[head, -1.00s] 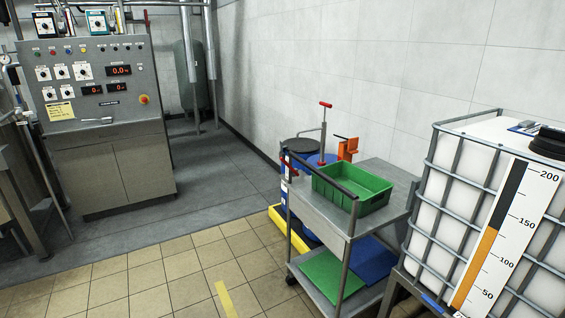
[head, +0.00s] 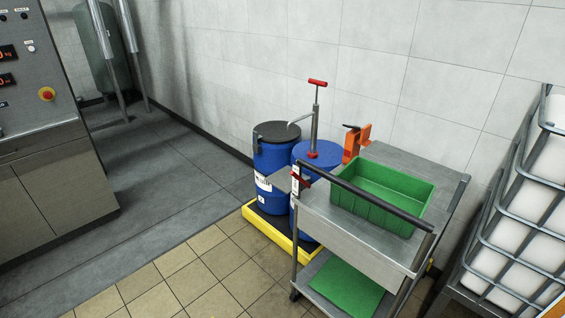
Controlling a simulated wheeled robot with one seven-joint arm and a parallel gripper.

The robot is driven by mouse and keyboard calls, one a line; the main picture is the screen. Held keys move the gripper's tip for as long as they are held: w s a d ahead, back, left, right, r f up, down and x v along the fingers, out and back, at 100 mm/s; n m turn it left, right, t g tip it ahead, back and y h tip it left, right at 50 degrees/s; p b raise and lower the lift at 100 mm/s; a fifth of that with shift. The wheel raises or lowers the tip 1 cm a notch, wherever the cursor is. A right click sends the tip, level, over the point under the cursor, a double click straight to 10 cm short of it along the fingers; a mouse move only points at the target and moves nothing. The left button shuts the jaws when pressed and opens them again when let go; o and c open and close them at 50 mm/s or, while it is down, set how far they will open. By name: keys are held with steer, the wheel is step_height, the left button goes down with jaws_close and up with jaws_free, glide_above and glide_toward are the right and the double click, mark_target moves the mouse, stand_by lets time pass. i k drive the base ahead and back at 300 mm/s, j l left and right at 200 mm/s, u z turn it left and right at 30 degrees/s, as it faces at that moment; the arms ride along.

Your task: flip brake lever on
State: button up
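A steel trolley (head: 345,237) stands right of centre, with a dark push handle (head: 382,188) along its near side. A small red lever-like part (head: 301,177) sits at the left end of the trolley, by the handle post. A white label plate (head: 295,180) is just beside it. It may be the brake lever; its setting is too small to tell. My gripper is not in view.
A green bin (head: 385,196) sits on the trolley top. Blue drums (head: 272,155), one with a red-handled pump (head: 316,105), stand behind on a yellow pallet (head: 262,232). A caged tank (head: 525,200) is at right. Tiled floor (head: 190,270) at front left is clear.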

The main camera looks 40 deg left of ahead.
mark_target(292, 172)
steer(key=i+j, duration=0.1)
steer(key=j, duration=0.55)
steer(key=i+j+z, duration=0.1)
steer(key=j, duration=0.6)
steer(key=i+j, duration=0.1)
steer(key=j, duration=0.55)
steer(key=i+j+z, duration=0.1)
steer(key=j, duration=0.6)
steer(key=i+j, duration=0.1)
steer(key=j, duration=0.25)
steer(key=i+j+z, duration=0.1)
steer(key=j, duration=0.25)
steer(key=i+j, duration=0.15)
steer(key=j, duration=0.2)
steer(key=i+j, duration=0.1)
steer(key=j, duration=0.25)
steer(key=j+z, duration=0.45)
steer(key=k+z, duration=0.15)
steer(key=z, duration=0.15)
steer(key=k+z, duration=0.15)
steer(key=z, duration=0.15)
